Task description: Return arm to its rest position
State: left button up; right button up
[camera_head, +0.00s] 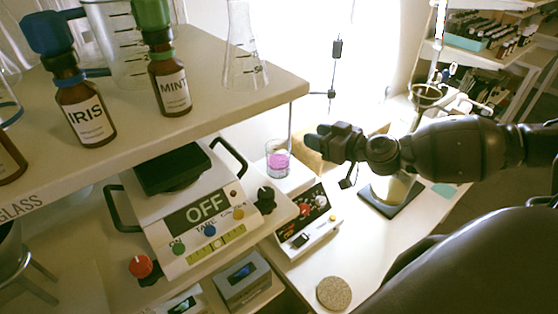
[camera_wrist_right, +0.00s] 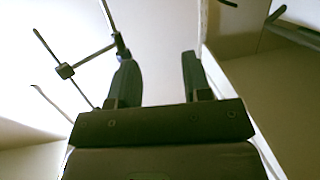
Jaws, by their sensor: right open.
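My right arm comes in from the right in the head view. Its gripper (camera_head: 322,143) is held in the air beside a beaker of pink liquid (camera_head: 278,161), to the right of the shelf. In the right wrist view the two fingers of my right gripper (camera_wrist_right: 158,75) stand apart with nothing between them. My left gripper shows in neither view.
An upper shelf (camera_head: 235,100) holds an IRIS bottle (camera_head: 88,118), a MINT bottle (camera_head: 171,88) and a flask (camera_head: 244,60). Below are a device reading OFF (camera_head: 205,210) and a panel with knobs (camera_head: 312,215). A round cork mat (camera_head: 334,293) lies on the table.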

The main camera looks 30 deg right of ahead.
jog(key=shift+s, duration=0.2)
dwell(0.5)
jog(key=s+a+f+n+g+y, duration=0.25)
jog(key=a+f+n+y, duration=0.2)
jog(key=a, duration=0.25)
jog(key=s+a+f+m+h, duration=0.2)
jog(key=s+f, duration=0.2)
jog(key=f, duration=0.3)
jog(key=s+a+f+m+h, duration=0.2)
jog(key=s+f+h, duration=0.1)
jog(key=s+f, duration=0.2)
jog(key=s+a+f+m+g+h, duration=0.1)
jog(key=s+a+f+m+h, duration=0.1)
jog(key=s+f, duration=0.3)
jog(key=shift+s+a+f+h, duration=0.1)
jog(key=shift+f+h, duration=0.3)
jog(key=shift+f, duration=0.65)
jog(key=shift+s+a+f+h, duration=0.1)
jog(key=shift+f+h, duration=0.25)
jog(key=shift+f, duration=0.65)
jog(key=shift+s+f, duration=0.15)
jog(key=shift+s, duration=0.1)
jog(key=shift+d, duration=0.1)
